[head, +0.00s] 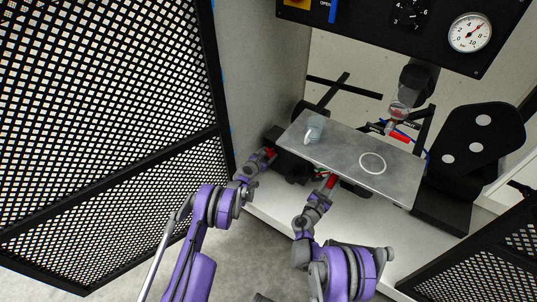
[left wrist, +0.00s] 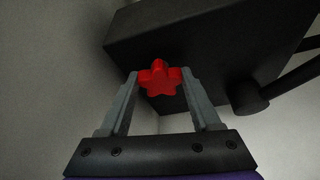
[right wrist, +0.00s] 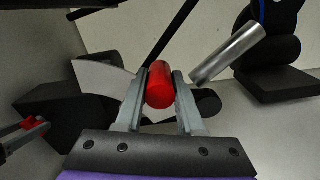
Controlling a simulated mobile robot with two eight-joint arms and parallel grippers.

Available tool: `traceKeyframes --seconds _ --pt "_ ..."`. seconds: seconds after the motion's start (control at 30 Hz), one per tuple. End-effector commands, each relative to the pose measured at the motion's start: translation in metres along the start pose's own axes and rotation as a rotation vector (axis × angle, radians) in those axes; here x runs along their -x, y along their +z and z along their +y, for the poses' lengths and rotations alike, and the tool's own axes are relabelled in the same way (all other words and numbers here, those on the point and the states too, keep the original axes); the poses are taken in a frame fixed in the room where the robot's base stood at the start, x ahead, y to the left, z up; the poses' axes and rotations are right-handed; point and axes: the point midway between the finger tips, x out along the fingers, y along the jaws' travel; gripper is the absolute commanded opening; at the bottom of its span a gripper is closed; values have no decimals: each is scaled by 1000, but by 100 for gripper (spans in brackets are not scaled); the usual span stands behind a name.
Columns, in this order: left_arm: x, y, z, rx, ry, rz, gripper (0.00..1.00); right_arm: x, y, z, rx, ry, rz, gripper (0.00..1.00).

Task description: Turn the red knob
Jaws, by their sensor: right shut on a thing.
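The red knob (left wrist: 160,78) is star-shaped and sits on the underside of a black block (left wrist: 215,45) in the left wrist view. It also shows in the head view (head: 270,153). My left gripper (left wrist: 160,74) is open, with one finger on either side of the knob; I cannot tell whether they touch it. My right gripper (head: 328,187) is shut on a red cylindrical handle (right wrist: 160,85) at the near edge of the grey plate (head: 335,152). The left gripper also shows at the left edge of the right wrist view, at the knob.
A control panel with a gauge (head: 470,33) hangs above. A mesh panel (head: 100,110) stands at left, another (head: 480,260) at lower right. A black pedal-like part (head: 478,145) stands at right.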

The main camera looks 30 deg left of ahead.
Motion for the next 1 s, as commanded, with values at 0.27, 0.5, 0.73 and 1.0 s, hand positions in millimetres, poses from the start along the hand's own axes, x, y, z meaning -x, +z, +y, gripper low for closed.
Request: traceKeyframes --seconds 0.27,0.5,0.73,1.0 --pt "0 0 1 0 2 0 8 -1 1 -2 1 -4 -2 0" --pt "0 0 0 -38 18 0 8 -1 1 -2 1 -4 -2 0" --pt "0 0 -2 -161 67 0 8 -1 1 -2 0 -4 -2 0" --pt "-1 -1 -4 -359 148 0 9 -1 1 -3 0 -5 -2 0"
